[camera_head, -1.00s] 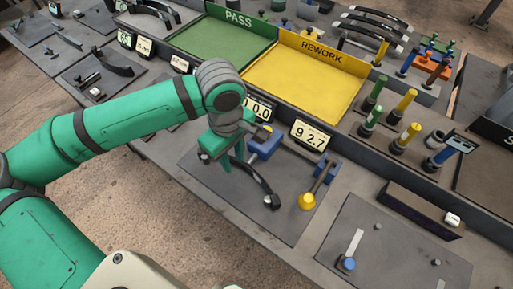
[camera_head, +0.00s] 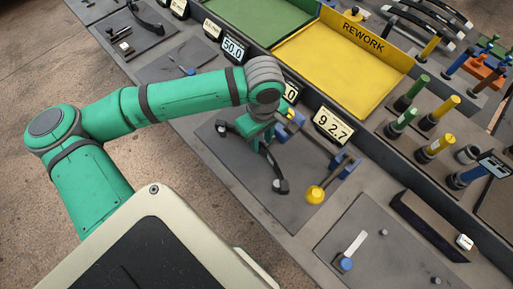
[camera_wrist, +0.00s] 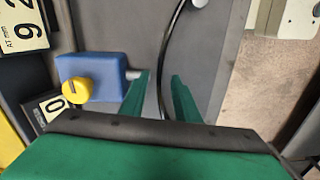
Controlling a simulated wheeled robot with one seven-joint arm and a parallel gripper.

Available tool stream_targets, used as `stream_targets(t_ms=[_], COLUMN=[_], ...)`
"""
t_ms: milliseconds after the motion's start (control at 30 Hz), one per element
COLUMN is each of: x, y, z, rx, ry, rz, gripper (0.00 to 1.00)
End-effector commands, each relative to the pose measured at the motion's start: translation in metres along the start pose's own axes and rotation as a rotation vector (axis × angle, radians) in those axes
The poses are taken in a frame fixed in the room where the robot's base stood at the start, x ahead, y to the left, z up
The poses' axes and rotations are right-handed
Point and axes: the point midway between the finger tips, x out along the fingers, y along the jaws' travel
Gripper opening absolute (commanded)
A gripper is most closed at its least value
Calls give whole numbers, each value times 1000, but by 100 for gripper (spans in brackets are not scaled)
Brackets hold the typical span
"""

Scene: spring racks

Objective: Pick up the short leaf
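A dark, curved leaf (camera_head: 273,168) lies on a grey mat on the bench, with a round end at the front. My gripper (camera_head: 263,143) is low over its back part. In the wrist view the leaf (camera_wrist: 166,50) shows as a thin black curved strip that runs between the two green fingers of my gripper (camera_wrist: 161,76). The fingers stand apart, with a gap on each side of the strip. The near part of the leaf is hidden behind my gripper. I cannot tell its length against the other leaves.
A blue block with a yellow knob (camera_wrist: 77,90) stands close left of my fingers in the wrist view. The yellow REWORK tray (camera_head: 335,65) is behind. Several curved leaves (camera_head: 430,20) lie at the back right.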

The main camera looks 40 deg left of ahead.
Motion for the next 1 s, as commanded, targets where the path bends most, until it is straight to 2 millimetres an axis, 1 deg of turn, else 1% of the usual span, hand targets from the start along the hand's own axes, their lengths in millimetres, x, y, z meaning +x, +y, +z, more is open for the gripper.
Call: stream_targets(t_ms=[100, 200, 300, 500, 533, 567, 600, 633, 1000], x=[17, 26, 30, 30, 30, 30, 30, 30, 28], y=[1, 1, 2, 1, 1, 1, 1, 1, 2], z=[2, 2, 1, 1, 1, 1, 1, 1, 1], rx=[-1, 0, 1, 1, 1, 1, 1, 1, 1], ry=[-3, -2, 1, 1, 1, 1, 1, 1, 2], rz=[0, 0, 0, 0, 0, 0, 0, 0, 1], gripper=[29, 29, 29, 29, 24, 17, 7, 0, 0])
